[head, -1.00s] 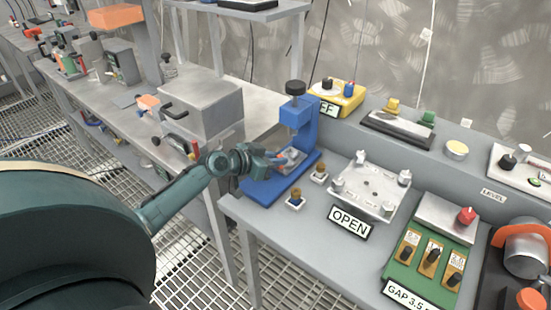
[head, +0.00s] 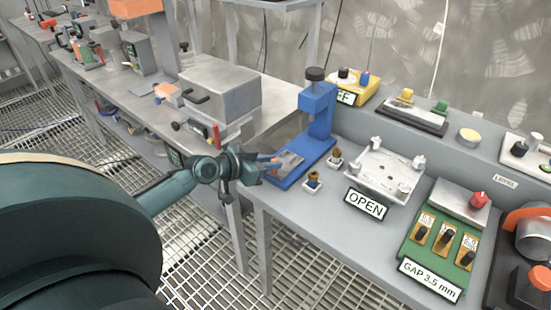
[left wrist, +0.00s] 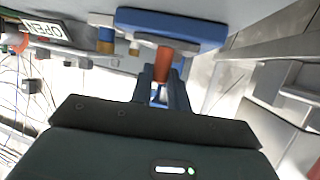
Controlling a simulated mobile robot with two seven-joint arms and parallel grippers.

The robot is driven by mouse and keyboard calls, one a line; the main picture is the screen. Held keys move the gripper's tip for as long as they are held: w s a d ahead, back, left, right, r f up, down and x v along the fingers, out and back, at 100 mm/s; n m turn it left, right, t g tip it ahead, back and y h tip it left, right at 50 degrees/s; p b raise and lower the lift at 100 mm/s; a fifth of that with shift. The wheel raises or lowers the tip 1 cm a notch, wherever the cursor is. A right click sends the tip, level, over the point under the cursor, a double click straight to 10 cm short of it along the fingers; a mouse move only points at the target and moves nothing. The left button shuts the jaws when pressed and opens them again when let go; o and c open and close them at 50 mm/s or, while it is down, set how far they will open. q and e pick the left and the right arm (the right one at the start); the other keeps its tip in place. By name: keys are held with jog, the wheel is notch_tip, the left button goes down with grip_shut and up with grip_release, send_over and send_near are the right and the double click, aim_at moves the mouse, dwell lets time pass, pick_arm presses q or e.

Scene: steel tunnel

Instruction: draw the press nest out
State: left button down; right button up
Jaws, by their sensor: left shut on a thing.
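A blue press (head: 318,118) with a black knob (head: 316,74) on top stands at the left end of the grey bench. Its nest, a grey plate (head: 289,161) with a small red-orange handle (head: 272,160), lies on the blue base in front of the press column, toward my arm. My left gripper (head: 264,166) is shut on the handle. In the left wrist view the red handle (left wrist: 163,65) runs from the grey nest (left wrist: 165,42) down between the fingers (left wrist: 161,88), below the blue base (left wrist: 170,22). The fingertips partly hide the handle. My right gripper is not in view.
Two small brass-topped parts (head: 313,180) stand right of the press base. A fixture plate (head: 385,170) with an OPEN sign (head: 366,204) and a green gap unit (head: 440,240) lie farther right. A grey box (head: 220,90) stands on the bench behind. Grating floor lies open in front.

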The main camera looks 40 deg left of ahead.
pick_arm(q)
jog(key=shift+s, duration=0.2)
jog(key=shift+w, duration=0.1)
jog(key=c, duration=1.3)
grip_release()
jog(key=shift+c, duration=0.2)
jog(key=b+v, duration=0.1)
jog(key=v, duration=1.2)
